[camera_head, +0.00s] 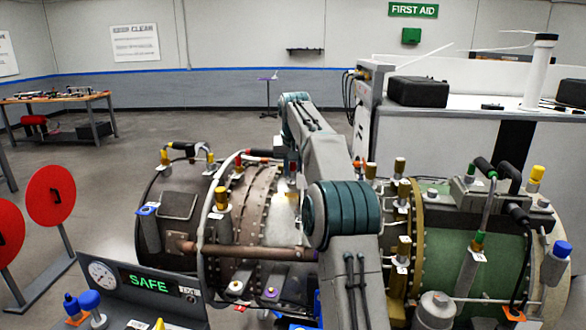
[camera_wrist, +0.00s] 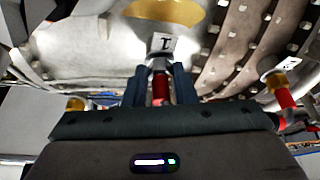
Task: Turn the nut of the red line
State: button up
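In the wrist view, a red fitting (camera_wrist: 160,88) with a silver nut (camera_wrist: 159,63) at its upper end stands between the two dark fingers of my gripper (camera_wrist: 160,76). A white tag (camera_wrist: 163,43) with a dark mark sits just above the nut. The fingers are apart, one on each side; whether they press on the nut I cannot tell. A second red fitting (camera_wrist: 284,98) with a brass end and its own tag is at the right. In the head view, a red-ended line (camera_head: 264,153) shows left of my arm; my arm hides my gripper there.
The turbine's bolted casing (camera_head: 250,205) lies close around my arm, with a brown pipe (camera_head: 250,252) across its front. Brass fittings (camera_head: 400,190) stand right of my arm. A SAFE gauge panel (camera_head: 148,285) is at front left. Open floor lies at the far left.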

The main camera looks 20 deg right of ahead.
jog(key=shift+a+r+m+p, duration=0.1)
jog(key=shift+m+p, duration=0.2)
jog(key=shift+p, duration=0.15)
jog(key=shift+m+h, duration=0.3)
jog(key=shift+m, duration=0.2)
jog(key=o, duration=1)
jog(key=p+v, duration=0.2)
jog(key=v, duration=1.1)
jog(key=shift+a+r, duration=0.1)
jog(key=shift+r, duration=0.2)
